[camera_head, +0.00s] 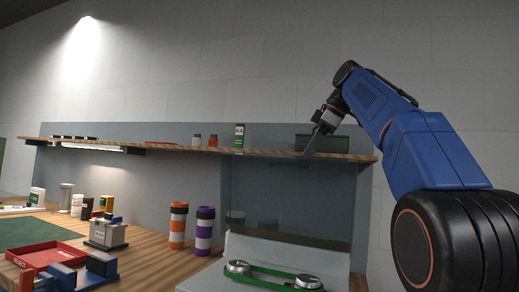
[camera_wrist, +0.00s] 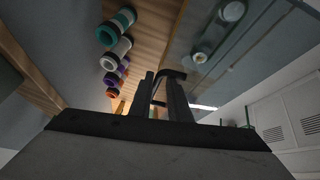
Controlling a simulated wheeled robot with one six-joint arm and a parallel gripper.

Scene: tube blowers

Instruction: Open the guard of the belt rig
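The belt rig (camera_head: 275,252) stands at the bottom of the head view, with a green belt around two metal pulleys. Its guard (camera_head: 290,195) looks like a clear tinted panel standing upright above the rig, its top near shelf height. The clear panel also shows in the wrist view (camera_wrist: 245,50), with a pulley seen beyond it. My gripper (camera_head: 312,146) is at the panel's top edge, pointing down. In the wrist view, a dark hooked handle (camera_wrist: 172,74) lies at the fingertips (camera_wrist: 158,88). The fingers are apart, with a gap showing around the handle; whether they touch it is unclear.
A wooden shelf (camera_head: 190,149) with small boxes and jars runs along the wall close to my gripper. Orange and purple banded tubes (camera_head: 205,230) stand left of the rig. A red tray (camera_head: 47,256) and a grey device (camera_head: 107,233) are further left on the bench.

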